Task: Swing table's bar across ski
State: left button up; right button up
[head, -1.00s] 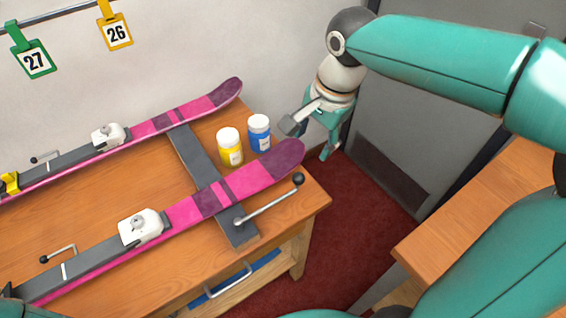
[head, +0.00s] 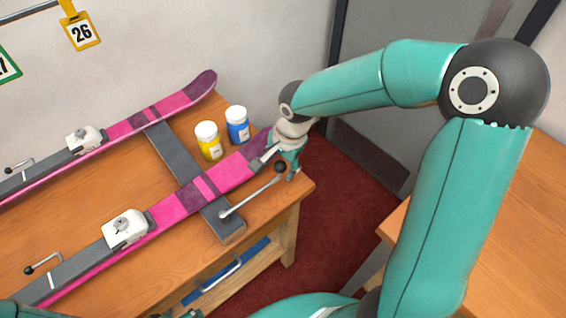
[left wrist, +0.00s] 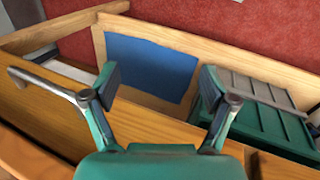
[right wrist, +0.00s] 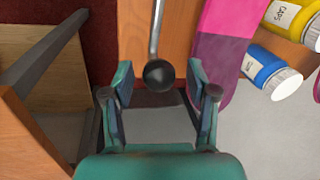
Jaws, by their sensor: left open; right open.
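The bar (head: 250,193) is a thin steel rod with a black ball knob (head: 281,167). It runs from a pivot on the grey crosspiece (head: 226,228) along the near edge of the near pink ski (head: 225,175), not across it. My right gripper (head: 278,163) is open around the knob by the ski's tip, partly hiding that tip. In the right wrist view, the knob (right wrist: 158,75) is between the spread fingers, with a visible gap on each side. My left gripper (left wrist: 160,85) is open and empty, low near the bench's shelf.
Yellow (head: 208,141) and blue (head: 237,125) jars stand behind the near ski's tip. The far ski (head: 130,123) lies beyond. A blue sheet (left wrist: 150,67) and green crate (left wrist: 260,110) are below my left gripper. Another wooden table (head: 510,240) stands right.

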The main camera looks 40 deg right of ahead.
jog(key=shift+f, duration=0.6)
grip_shut()
